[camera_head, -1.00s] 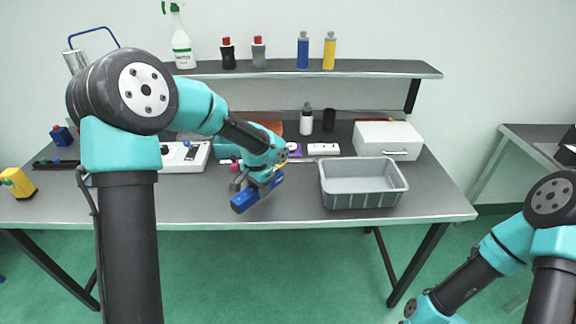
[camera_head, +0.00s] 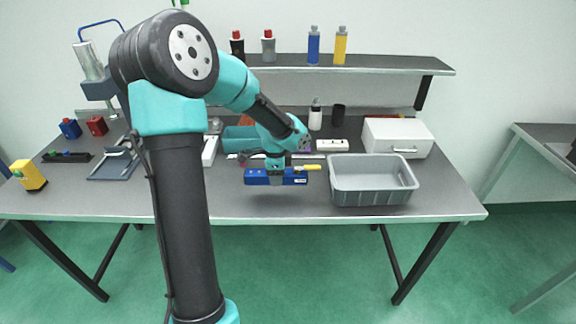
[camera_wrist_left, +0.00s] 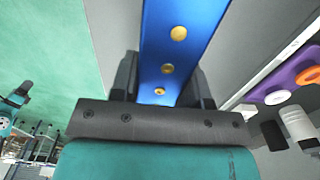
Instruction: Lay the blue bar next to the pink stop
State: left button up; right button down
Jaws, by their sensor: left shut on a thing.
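My left gripper (camera_head: 276,178) is shut on the blue bar (camera_head: 257,177) near its middle. The bar lies roughly level, left to right, over the front middle of the table; whether it touches the tabletop cannot be told. In the left wrist view the blue bar (camera_wrist_left: 182,40), with brass-coloured round spots, runs up between the dark fingers of the left gripper (camera_wrist_left: 163,88). My right gripper is not in the head view.
A grey bin (camera_head: 372,201) stands just right of the bar. A yellow rod (camera_head: 306,167) shows behind the bar's right end. A white power strip (camera_head: 331,145) and white box (camera_head: 398,138) are farther back. A purple piece (camera_wrist_left: 296,80) shows at right in the wrist view.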

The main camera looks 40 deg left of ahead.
pick_arm(q)
jog(key=shift+a, duration=0.1)
jog(key=w+a, duration=0.3)
jog(key=a, duration=0.1)
jog(key=w+a+f, duration=0.1)
jog(key=w+a, duration=0.6)
jog(key=a, duration=0.1)
jog(key=shift+w+f, duration=0.25)
jog(key=shift+f, duration=1.75)
jog(key=shift+f, duration=0.6)
jog(key=o, duration=1.1)
jog(key=shift+o, duration=0.2)
jog(key=shift+r, duration=0.15)
